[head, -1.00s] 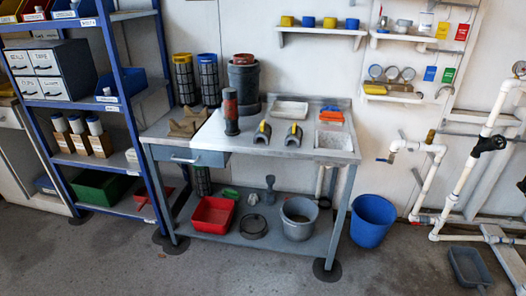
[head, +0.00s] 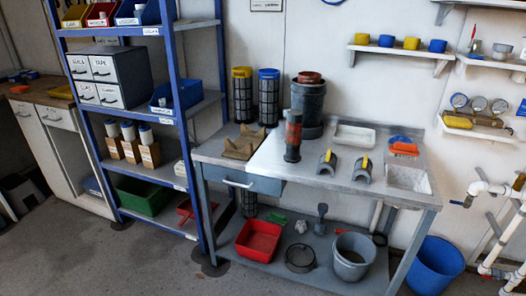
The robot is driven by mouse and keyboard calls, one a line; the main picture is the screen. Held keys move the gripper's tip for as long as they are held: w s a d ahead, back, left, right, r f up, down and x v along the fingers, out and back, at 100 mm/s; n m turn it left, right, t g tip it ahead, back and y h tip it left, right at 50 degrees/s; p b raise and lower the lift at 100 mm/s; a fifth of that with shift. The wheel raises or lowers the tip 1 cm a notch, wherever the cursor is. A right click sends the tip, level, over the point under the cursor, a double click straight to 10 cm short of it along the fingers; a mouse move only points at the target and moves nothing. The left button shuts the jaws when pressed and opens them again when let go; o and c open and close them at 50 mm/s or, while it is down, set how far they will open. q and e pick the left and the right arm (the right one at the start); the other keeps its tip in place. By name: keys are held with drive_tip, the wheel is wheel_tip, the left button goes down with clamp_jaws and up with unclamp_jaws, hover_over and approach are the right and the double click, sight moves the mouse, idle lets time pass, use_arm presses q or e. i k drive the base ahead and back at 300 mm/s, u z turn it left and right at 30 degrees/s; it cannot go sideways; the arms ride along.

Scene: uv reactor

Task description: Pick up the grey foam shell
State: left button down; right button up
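Two grey half-round shells with yellow tops rest on the metal workbench (head: 270,165). They are the left shell (head: 324,168) and the right shell (head: 361,177). Either could be the grey foam shell; I cannot tell the material or which one is meant. They stand apart, side by side, in front of a white tray. Neither of my grippers is in view.
A dark cylinder with a red band (head: 293,137) stands left of the shells. A white tray (head: 355,134) and orange item (head: 404,149) lie behind them. A blue shelf rack (head: 196,130) stands left, a blue bucket (head: 437,262) right. Floor in front is clear.

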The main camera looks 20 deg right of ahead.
sight(328, 160)
drive_tip(key=u, duration=0.3)
drive_tip(key=i, duration=0.95)
drive_tip(key=z, duration=0.1)
